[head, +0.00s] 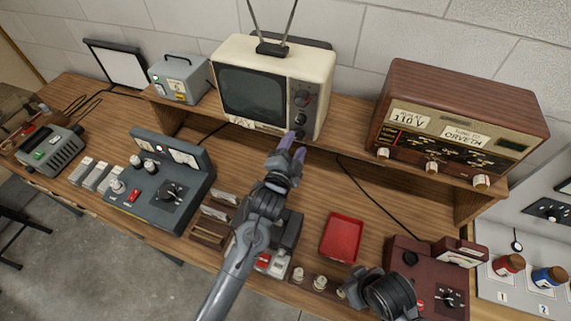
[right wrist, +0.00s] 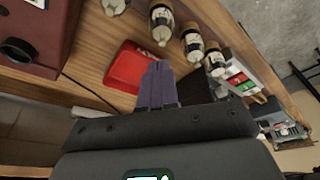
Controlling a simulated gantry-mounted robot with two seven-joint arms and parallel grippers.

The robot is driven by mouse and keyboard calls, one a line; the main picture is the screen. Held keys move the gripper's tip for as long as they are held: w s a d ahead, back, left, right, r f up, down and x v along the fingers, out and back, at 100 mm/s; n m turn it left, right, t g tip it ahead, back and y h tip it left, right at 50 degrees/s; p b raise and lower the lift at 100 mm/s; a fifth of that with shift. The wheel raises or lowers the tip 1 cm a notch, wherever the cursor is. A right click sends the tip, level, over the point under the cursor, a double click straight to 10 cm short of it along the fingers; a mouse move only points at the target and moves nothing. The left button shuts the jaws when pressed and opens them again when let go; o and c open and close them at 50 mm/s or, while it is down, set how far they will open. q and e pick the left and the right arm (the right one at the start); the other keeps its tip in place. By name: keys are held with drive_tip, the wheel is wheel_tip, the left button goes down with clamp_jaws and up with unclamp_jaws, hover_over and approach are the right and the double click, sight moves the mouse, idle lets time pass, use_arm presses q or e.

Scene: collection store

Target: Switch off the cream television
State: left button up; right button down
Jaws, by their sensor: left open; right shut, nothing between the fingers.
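The cream television (head: 318,67) stands on the raised shelf at the back in the head view, with a dark grey screen (head: 250,92) facing me. Its right-hand panel carries dark knobs, the lower ones near my left gripper. My left gripper (head: 292,145) is open, its purple fingers pointing up at the television's lower right front, just below the lowest knob. I cannot tell whether they touch. My right gripper (right wrist: 158,82) is shut and empty in the right wrist view, above the bench near a red tray (right wrist: 128,68); the television is not visible there.
A wooden radio (head: 465,108) stands right of the television, and a small grey device (head: 180,80) left of it. A grey control box (head: 150,185), the red tray (head: 342,238) and a maroon instrument (head: 425,262) occupy the lower bench. A black cable crosses the bench.

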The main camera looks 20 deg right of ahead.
use_arm(q)
drive_tip(key=v, duration=0.7)
drive_tip(key=shift+s+a, duration=0.25)
drive_tip(key=shift+s, duration=0.05)
use_arm(e)
drive_tip(key=shift+f, duration=0.2)
drive_tip(key=shift+a, duration=0.1)
